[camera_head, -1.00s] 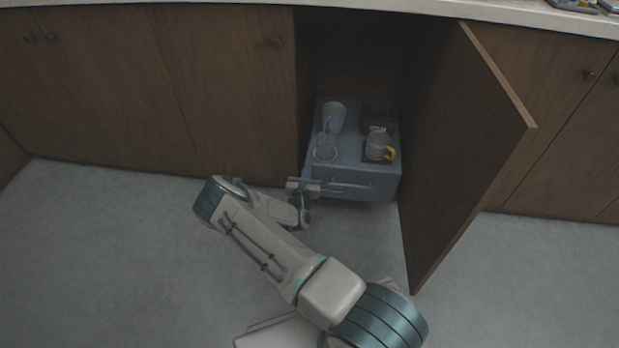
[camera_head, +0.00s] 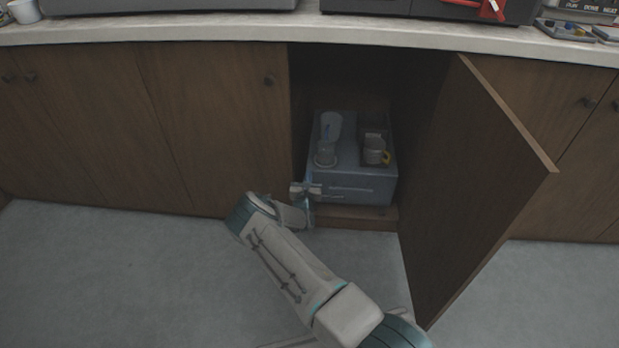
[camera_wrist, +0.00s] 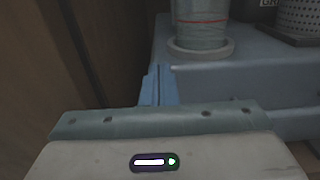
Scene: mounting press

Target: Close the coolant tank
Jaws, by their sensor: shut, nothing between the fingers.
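The coolant tank, a blue-grey box (camera_head: 350,188) with a bar handle on its front, sits inside the open cabinet. Cups and other small items stand on its top. My gripper (camera_head: 307,191) is shut and empty at the left end of the tank's front face. In the wrist view the closed blue fingertips (camera_wrist: 158,82) are at the tank's front left edge, and the tank's top (camera_wrist: 215,62) lies just beyond. I cannot tell for sure whether they touch it.
The cabinet door (camera_head: 485,195) stands wide open to the right. A closed cabinet panel (camera_head: 225,130) is just left of the opening. The wooden cabinet floor (camera_head: 355,217) shows in front of the tank. The counter (camera_head: 220,31) runs above, and the grey floor is clear.

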